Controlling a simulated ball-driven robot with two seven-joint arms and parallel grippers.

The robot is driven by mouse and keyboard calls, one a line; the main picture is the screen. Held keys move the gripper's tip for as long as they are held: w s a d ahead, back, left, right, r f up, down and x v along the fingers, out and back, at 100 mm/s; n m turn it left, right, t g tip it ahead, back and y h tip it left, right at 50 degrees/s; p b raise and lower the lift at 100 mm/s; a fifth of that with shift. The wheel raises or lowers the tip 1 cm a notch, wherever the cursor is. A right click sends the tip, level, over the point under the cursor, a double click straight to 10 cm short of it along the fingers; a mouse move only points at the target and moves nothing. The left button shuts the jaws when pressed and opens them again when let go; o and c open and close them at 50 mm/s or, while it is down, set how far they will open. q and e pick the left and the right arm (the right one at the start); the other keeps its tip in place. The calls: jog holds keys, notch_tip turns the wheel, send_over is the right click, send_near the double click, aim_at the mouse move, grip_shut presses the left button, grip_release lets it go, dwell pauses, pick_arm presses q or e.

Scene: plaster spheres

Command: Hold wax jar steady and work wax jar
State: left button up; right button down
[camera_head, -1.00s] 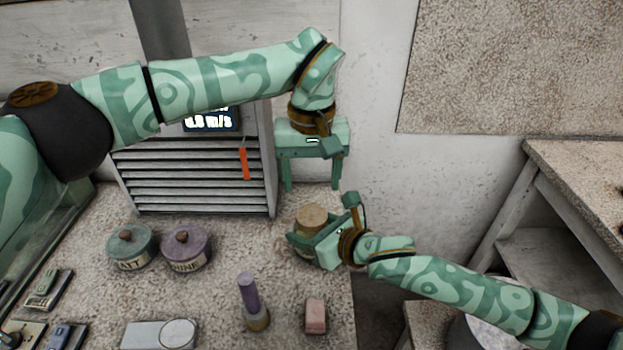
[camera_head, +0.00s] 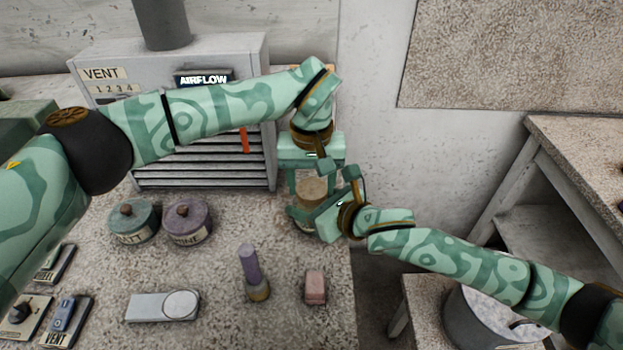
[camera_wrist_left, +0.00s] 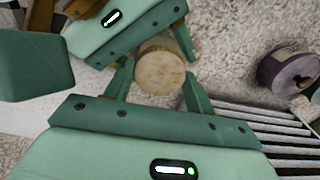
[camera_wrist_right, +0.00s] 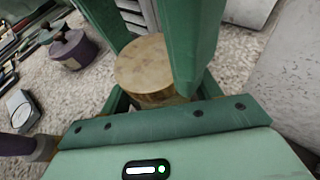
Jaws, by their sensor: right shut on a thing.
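The wax jar (camera_head: 311,190) has a round tan wooden lid and stands upright near the right edge of the speckled worktop. My right gripper (camera_head: 312,212) is shut on the jar's body from the right. My left gripper (camera_head: 313,175) points down from above, its fingers open and spread on either side of the lid. In the left wrist view the lid (camera_wrist_left: 160,66) lies beyond and between the left fingers, with a gap visible. In the right wrist view the lid (camera_wrist_right: 146,68) shows behind a left finger. The jar's lower body is mostly hidden by my grippers.
A teal lidded pot (camera_head: 133,222) and a purple lidded pot (camera_head: 187,222) stand to the left. A louvred vent box (camera_head: 200,180) stands behind.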

pick_arm(q)
jog(key=shift+c, duration=0.5)
jog(key=n, duration=2)
jog(key=o, duration=1.1)
jog(key=shift+s+d, duration=0.1)
